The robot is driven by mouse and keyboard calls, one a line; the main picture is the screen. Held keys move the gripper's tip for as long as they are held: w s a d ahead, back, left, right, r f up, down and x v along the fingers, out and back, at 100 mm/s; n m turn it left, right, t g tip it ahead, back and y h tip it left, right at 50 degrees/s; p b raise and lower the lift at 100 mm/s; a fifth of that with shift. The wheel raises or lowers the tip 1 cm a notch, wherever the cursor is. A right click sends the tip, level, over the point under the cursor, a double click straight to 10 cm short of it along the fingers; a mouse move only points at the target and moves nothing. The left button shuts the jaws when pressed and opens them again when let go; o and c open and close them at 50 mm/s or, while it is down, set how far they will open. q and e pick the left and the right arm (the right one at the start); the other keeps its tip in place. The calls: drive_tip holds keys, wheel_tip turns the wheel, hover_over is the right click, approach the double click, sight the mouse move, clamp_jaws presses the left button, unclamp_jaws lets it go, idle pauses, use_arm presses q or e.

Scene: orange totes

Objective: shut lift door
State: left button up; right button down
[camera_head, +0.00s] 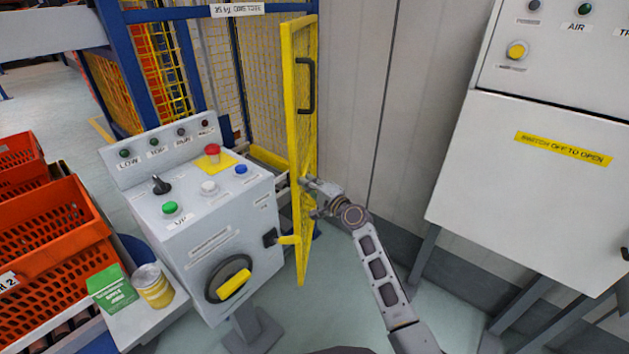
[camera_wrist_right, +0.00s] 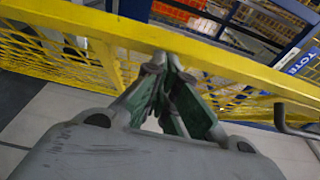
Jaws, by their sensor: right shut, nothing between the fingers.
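The lift door (camera_head: 302,120) is a yellow mesh gate with a black handle (camera_head: 307,85). In the head view it stands open, swung out from the blue frame and seen nearly edge-on. My right gripper (camera_head: 308,197) is at the door's lower right side, shut and empty, with its fingertips at or very near the door. In the right wrist view the gripper's fingertips (camera_wrist_right: 165,65) are together against or just before the yellow door frame (camera_wrist_right: 150,42). The dark handle shows at the right edge there (camera_wrist_right: 290,122). My left gripper is not in view.
A grey control box (camera_head: 210,200) with buttons stands left of the door, its yellow-handled switch facing front. A white cabinet (camera_head: 540,170) stands at right. Orange totes (camera_head: 45,235), a green box (camera_head: 110,288) and a yellow tin (camera_head: 153,285) are at left. Floor is clear beneath my right arm.

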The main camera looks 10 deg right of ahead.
sight(295, 181)
drive_tip(key=a, duration=0.2)
drive_tip(key=w+a, duration=0.1)
drive_tip(key=a, duration=0.1)
drive_tip(key=shift+w+a+r+p, duration=0.1)
drive_tip(key=shift+a+p, duration=0.2)
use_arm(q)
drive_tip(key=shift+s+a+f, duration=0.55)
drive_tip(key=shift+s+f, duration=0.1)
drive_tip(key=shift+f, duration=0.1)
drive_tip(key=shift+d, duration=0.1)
use_arm(e)
drive_tip(key=shift+d, duration=0.1)
